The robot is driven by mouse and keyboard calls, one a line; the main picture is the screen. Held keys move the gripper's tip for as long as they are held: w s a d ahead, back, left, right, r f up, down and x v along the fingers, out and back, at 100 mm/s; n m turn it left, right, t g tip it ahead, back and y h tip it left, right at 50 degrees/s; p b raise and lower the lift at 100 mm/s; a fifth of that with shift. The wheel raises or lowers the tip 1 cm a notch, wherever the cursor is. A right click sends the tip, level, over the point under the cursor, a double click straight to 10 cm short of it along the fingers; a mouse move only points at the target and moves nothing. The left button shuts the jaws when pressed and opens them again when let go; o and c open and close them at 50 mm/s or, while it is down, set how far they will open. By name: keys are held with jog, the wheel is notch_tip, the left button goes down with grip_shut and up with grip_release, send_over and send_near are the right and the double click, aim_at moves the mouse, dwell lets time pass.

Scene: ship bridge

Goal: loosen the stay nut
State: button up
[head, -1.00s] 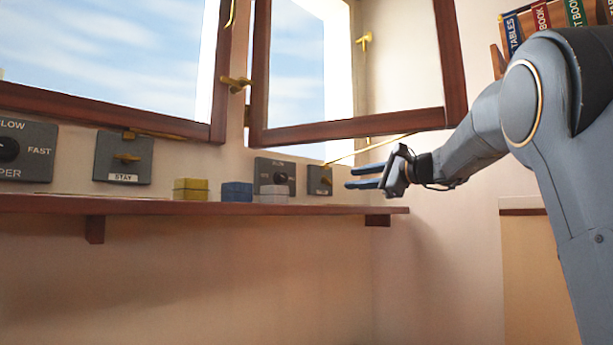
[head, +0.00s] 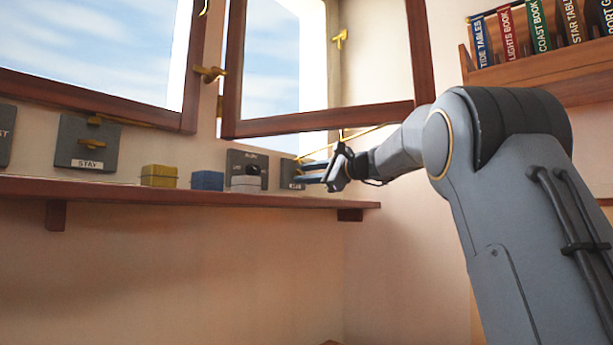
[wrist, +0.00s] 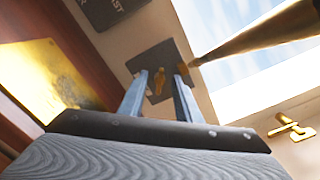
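A small dark stay panel (head: 288,174) is on the wall at the right end of the shelf, below the hinged window. Its brass stay nut (wrist: 159,80) shows in the wrist view, on the panel (wrist: 170,62). My gripper (head: 310,172) is in front of this panel and hides part of it in the head view. In the wrist view its two blue fingers (wrist: 161,80) are apart, with the nut seen between their tips. I cannot tell whether either finger touches it. A second panel labelled STAY (head: 70,150), with its own brass nut (head: 94,121), is farther left.
A brass stay rod (wrist: 255,32) runs close to the right fingertip. On the shelf (head: 150,194) stand a yellow block (head: 159,176), a blue block (head: 207,180) and a white block (head: 245,186). A knob panel (head: 236,162) is just left of my gripper. Books are at upper right.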

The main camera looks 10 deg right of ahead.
grip_shut()
jog(key=shift+n, duration=0.3)
jog(key=n+b, duration=0.2)
jog(key=shift+f+n, duration=0.15)
jog(key=shift+n, duration=0.15)
jog(key=shift+n+b, duration=1.6)
jog(key=shift+n, duration=0.4)
